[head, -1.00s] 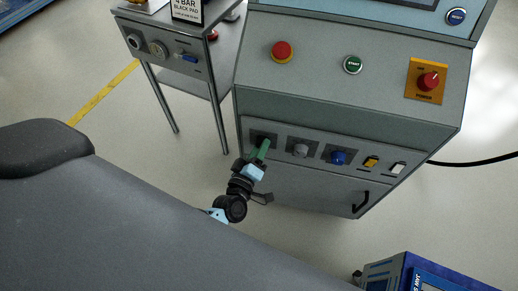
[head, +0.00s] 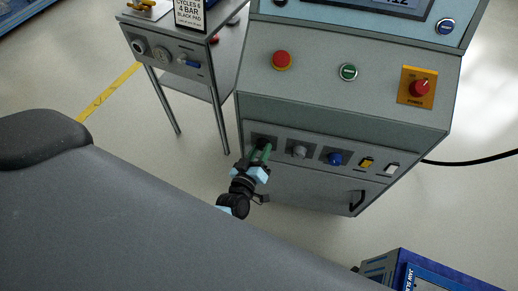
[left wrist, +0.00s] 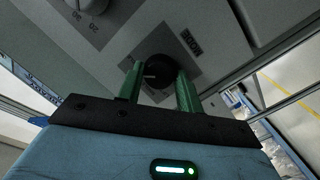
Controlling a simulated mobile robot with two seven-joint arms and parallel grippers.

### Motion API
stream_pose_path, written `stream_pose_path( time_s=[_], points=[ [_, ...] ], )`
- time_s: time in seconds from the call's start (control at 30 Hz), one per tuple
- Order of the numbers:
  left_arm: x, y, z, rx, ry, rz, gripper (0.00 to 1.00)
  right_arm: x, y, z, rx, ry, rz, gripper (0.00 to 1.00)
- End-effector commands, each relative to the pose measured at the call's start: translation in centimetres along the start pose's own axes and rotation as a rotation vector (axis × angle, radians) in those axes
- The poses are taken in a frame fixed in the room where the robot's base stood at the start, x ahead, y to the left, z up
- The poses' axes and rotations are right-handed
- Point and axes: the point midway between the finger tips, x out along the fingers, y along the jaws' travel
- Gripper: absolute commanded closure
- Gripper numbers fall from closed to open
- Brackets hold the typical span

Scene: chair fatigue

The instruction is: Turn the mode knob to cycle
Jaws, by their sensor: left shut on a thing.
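The mode knob (left wrist: 157,73) is black with a pale pointer line, beside a printed MODE label (left wrist: 191,42) in the left wrist view. My left gripper (left wrist: 160,79) has one green finger on each side of it and is shut on it. In the head view the left gripper (head: 263,151) reaches the leftmost knob position on the lower strip of the grey cabinet (head: 330,115); the fingers largely hide the knob there. The pointer's setting is too dark and small to read. My right gripper is not in view.
To the right on the strip are a grey knob (head: 299,151), a blue knob (head: 335,159), a yellow switch (head: 366,163) and a white switch (head: 391,169). Above are a red button (head: 282,60), a green button (head: 348,72) and a red power knob (head: 420,88). A small metal table (head: 165,55) stands left.

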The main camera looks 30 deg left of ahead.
Motion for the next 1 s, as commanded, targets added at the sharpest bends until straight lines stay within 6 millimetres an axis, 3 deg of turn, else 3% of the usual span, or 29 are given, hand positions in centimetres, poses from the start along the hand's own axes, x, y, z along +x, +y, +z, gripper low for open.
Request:
stream_pose_path(
  time_s=[0.43,1.0],
  points=[
    [0.0,0.2,-0.2,0.263,-0.021,-0.036,0.87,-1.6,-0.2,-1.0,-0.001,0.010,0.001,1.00],
    [0.0,0.1,-0.1,0.320,-0.027,-0.044,0.87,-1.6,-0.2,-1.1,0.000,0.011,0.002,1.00]
  ],
)
